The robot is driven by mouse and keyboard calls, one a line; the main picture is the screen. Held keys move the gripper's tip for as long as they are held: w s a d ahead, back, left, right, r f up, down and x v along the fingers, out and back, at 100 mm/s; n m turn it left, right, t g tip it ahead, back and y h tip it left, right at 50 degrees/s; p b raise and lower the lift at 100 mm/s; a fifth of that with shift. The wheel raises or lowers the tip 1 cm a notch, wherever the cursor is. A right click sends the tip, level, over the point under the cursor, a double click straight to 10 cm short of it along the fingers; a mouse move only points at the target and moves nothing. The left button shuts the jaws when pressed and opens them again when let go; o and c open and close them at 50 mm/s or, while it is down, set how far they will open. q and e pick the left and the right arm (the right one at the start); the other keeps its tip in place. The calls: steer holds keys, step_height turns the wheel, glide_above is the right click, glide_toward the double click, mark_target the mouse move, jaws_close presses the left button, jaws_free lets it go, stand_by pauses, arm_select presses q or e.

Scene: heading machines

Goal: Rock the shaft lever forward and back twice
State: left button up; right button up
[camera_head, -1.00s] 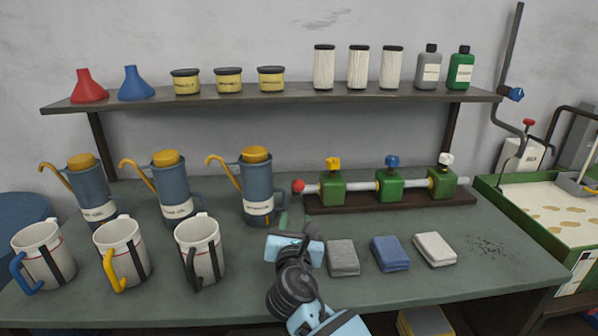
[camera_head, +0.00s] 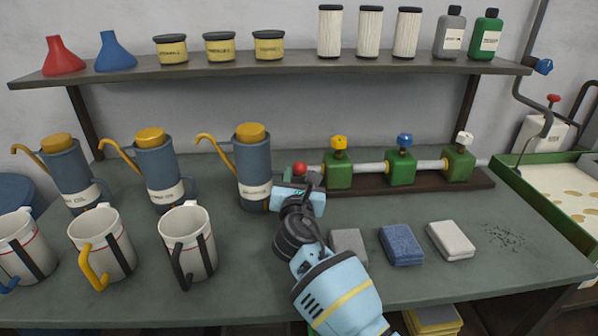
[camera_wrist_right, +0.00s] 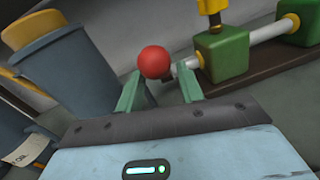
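The shaft lever's red knob (camera_head: 299,169) is at the left end of a pale shaft (camera_head: 370,168) that runs through green blocks on a dark base. My right gripper (camera_head: 299,185) is just in front of the knob in the head view. In the right wrist view the red knob (camera_wrist_right: 155,62) shows between the ends of the open green fingers (camera_wrist_right: 158,85), with no clear grip on it. The knob's contact with the fingers cannot be told. The fingers are mostly hidden in the head view. My left gripper is not in view.
A blue oil can (camera_head: 253,165) stands close left of my right gripper. The green blocks (camera_head: 338,170) carry coloured knobs on top. Grey, blue (camera_head: 401,245) and white pads lie at the front right. Mugs (camera_head: 188,243) stand at the front left. A shelf (camera_head: 290,68) runs above.

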steer(key=shift+w+d+b, duration=0.2)
steer(key=shift+w+b, duration=0.25)
steer(key=shift+w, duration=1.3)
jaws_close()
